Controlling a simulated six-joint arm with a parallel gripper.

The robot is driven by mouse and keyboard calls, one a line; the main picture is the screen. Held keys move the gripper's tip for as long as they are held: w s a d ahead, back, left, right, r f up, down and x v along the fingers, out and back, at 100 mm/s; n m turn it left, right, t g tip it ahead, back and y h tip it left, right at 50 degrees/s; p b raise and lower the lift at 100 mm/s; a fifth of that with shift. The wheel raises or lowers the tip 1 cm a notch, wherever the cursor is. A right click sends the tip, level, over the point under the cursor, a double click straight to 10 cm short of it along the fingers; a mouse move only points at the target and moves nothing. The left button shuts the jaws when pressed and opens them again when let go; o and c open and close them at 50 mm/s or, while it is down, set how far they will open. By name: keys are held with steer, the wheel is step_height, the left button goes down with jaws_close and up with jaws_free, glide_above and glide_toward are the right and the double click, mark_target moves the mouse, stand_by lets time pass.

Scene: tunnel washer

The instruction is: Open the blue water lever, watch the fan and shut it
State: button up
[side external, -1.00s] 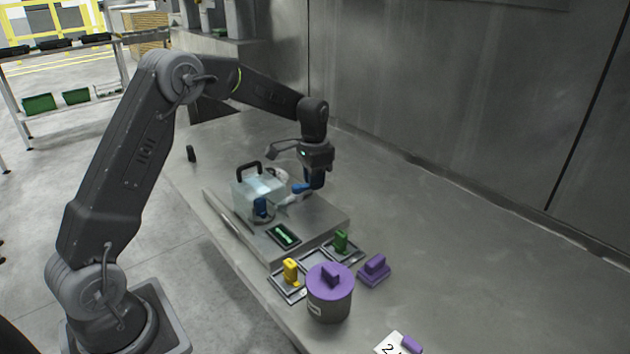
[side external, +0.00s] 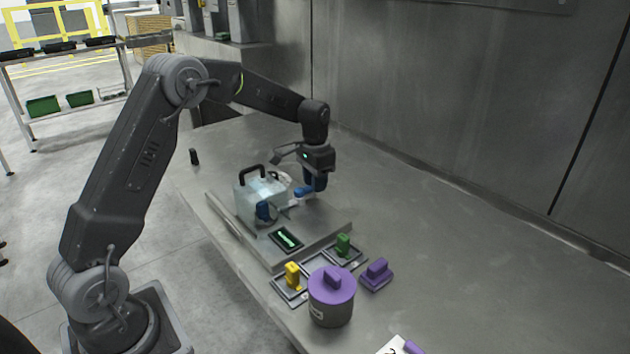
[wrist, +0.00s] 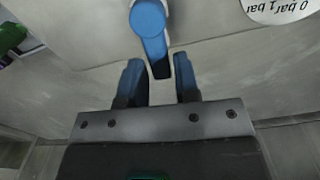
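The blue water lever (side external: 303,191) sticks out on the right side of a clear box with a black handle (side external: 262,190). My gripper (side external: 316,184) points down at the lever's outer end. In the wrist view the lever (wrist: 151,28) comes down from the top, and its end lies between the two blue fingertips of my gripper (wrist: 160,80). The fingers are apart, with gaps beside the lever. A second blue part (side external: 264,211) is at the box's front. A lit green display (side external: 287,238) is on the base plate. I cannot make out the fan.
A grey pot with a purple lid (side external: 331,296), a purple block (side external: 376,274), a yellow piece (side external: 292,274) and a green piece (side external: 343,244) stand in front of the base. A white gauge (wrist: 280,8) marked in bar shows in the wrist view. The table's right side is clear.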

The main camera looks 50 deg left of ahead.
steer(key=shift+o, duration=1.4)
step_height(320, 180, up, 14)
steer(key=shift+f, duration=0.1)
